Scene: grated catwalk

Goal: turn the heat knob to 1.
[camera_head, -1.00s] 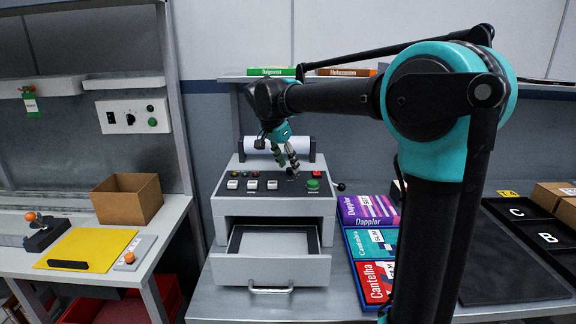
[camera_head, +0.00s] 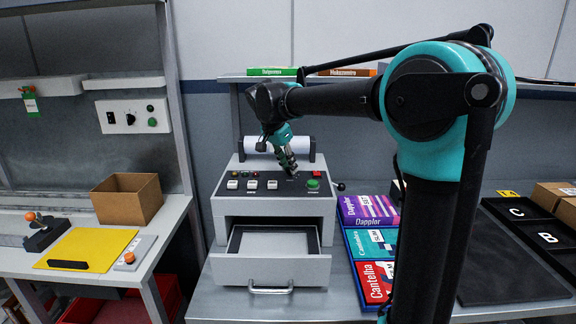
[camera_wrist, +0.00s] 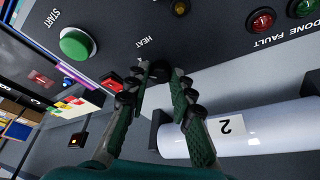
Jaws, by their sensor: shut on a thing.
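The grey machine (camera_head: 272,207) stands on the table with a dark sloped control panel on top. My gripper (camera_head: 291,170) reaches down onto the right part of this panel, left of the green button (camera_head: 313,183). In the wrist view the black heat knob (camera_wrist: 160,71) sits by the HEAT lettering, between the fingertips. My gripper (camera_wrist: 163,78) is shut on the knob there. The fingers hide much of the knob and its scale, so I cannot read its setting.
A red button (camera_head: 317,174) and a side lever (camera_head: 339,187) are close to the gripper. A white roll (camera_head: 277,144) lies behind the panel. The machine's drawer (camera_head: 270,272) is open at the front. Coloured boxes (camera_head: 370,243) lie to the right.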

